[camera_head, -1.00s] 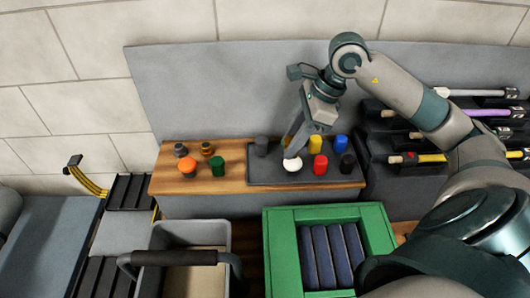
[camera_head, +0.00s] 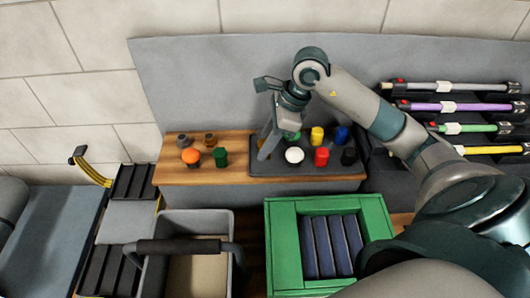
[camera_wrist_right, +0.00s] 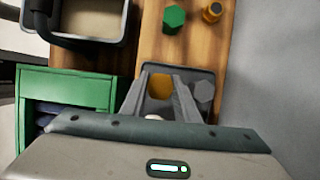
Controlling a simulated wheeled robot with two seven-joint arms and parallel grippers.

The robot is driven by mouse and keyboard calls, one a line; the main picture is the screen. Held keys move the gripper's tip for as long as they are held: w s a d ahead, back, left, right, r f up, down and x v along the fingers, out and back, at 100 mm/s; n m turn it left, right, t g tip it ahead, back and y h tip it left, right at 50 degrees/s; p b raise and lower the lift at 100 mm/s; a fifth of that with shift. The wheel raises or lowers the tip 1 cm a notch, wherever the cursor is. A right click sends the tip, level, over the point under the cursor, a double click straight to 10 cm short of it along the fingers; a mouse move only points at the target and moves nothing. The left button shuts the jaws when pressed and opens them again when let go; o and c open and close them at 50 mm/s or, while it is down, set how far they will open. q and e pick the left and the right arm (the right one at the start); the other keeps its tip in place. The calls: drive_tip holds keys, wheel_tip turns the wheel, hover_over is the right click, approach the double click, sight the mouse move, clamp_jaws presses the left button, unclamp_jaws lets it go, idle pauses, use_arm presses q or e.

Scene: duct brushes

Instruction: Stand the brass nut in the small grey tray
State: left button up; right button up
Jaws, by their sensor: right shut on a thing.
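The brass nut (camera_wrist_right: 160,86) shows as a golden-orange piece between the fingers in the right wrist view. My right gripper (camera_wrist_right: 163,80) is shut on it, at the left end of the small grey tray (camera_wrist_right: 207,72). In the head view the right gripper (camera_head: 264,156) covers the nut and this end of the tray (camera_head: 318,170). I cannot tell whether the nut touches the tray floor. A grey hexagonal piece (camera_wrist_right: 204,92) stands beside the right-hand finger in the wrist view. My left gripper is not in view.
The tray also holds white (camera_head: 294,155), red (camera_head: 321,157), yellow (camera_head: 317,135), blue (camera_head: 341,134) and black (camera_head: 348,156) pieces. A green crate (camera_head: 283,250) stands in front.

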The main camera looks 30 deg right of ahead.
drive_tip(key=shift+f+b, duration=0.5)
drive_tip(key=shift+f, duration=1.2)
drive_tip(key=shift+f, duration=0.1)
drive_tip(key=o, duration=1.2)
drive_tip(key=shift+d+r, duration=0.1)
drive_tip(key=shift+r, duration=0.25)
drive_tip(key=p+v, duration=0.3)
drive_tip(key=v, duration=0.8)
drive_tip(key=shift+s+r, duration=0.2)
